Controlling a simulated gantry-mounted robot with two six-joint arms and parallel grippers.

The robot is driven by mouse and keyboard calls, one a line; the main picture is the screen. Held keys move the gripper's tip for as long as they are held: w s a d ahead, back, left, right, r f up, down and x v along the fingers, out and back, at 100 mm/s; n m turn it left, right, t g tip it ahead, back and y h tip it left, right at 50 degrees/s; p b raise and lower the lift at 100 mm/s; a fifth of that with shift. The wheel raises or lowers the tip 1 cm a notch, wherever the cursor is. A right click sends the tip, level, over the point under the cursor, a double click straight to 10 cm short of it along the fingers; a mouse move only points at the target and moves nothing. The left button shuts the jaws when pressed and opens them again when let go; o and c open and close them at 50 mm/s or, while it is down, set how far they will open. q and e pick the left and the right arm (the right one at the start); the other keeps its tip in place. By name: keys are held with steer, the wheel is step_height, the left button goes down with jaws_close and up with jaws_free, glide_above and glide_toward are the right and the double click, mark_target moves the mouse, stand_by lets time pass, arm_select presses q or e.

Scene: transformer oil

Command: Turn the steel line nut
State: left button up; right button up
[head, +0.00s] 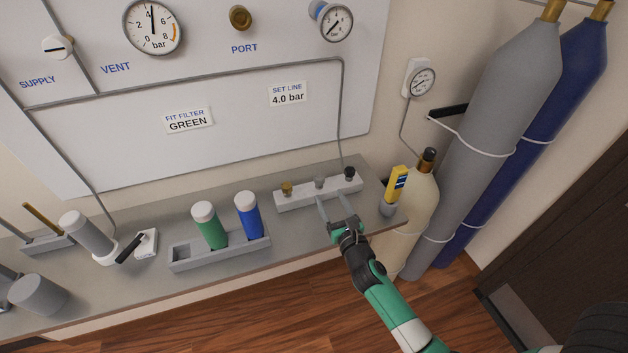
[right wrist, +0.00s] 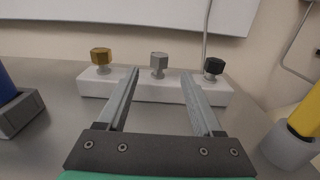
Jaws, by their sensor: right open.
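The steel line nut (head: 320,182) is the grey middle one of three nuts on a white block (head: 301,198). It also shows in the right wrist view (right wrist: 159,64), upright on the block between a brass nut (right wrist: 101,58) on the left and a black nut (right wrist: 213,67) on the right. My right gripper (head: 338,200) is open and empty. In the right wrist view its two fingers (right wrist: 160,82) point at the block, with the steel nut beyond and between the tips, apart from them. My left gripper is not in view.
A rack (head: 222,252) with a green filter (head: 209,228) and a blue filter (head: 247,218) stands left of the block. A yellow tool (head: 396,184) stands in a grey cup (head: 388,208) on the right. A thin pipe (head: 341,120) runs down to the block.

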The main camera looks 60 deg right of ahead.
mark_target(317, 175)
steer(key=b+x, duration=0.3)
steer(key=x, duration=0.7)
steer(key=shift+w+d, duration=0.15)
steer(key=shift+w, duration=0.15)
steer(key=shift+w+d+r, duration=0.1)
steer(key=shift+w+d, duration=0.25)
jaws_close()
